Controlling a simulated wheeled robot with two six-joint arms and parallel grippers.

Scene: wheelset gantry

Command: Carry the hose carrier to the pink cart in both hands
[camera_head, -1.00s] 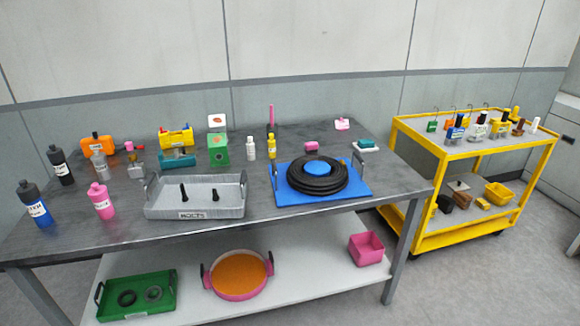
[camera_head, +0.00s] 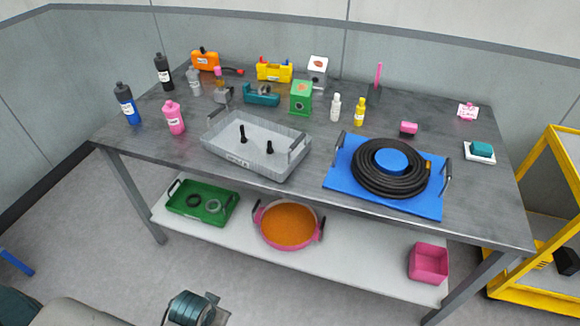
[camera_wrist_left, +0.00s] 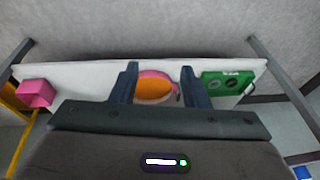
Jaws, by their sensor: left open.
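The hose carrier is a blue board (camera_head: 342,172) with a coiled black hose (camera_head: 363,180) and a blue hub (camera_head: 391,162) on it. It has an upright dark handle at each short end and lies on the right part of the grey table, near its front edge. My left gripper (camera_wrist_left: 158,87) is open and empty in the left wrist view, its two fingers apart. It faces the lower shelf and is away from the carrier. Part of my left arm shows at the bottom left of the head view. My right gripper is not in view. No pink cart is visible.
A grey tray (camera_head: 220,151) with two dark bolts stands left of the carrier on the table (camera_head: 330,128). Bottles and small tools line the back. The lower shelf (camera_head: 365,262) holds a green tray, pink pan and pink bin. A yellow cart (camera_head: 535,180) stands at right.

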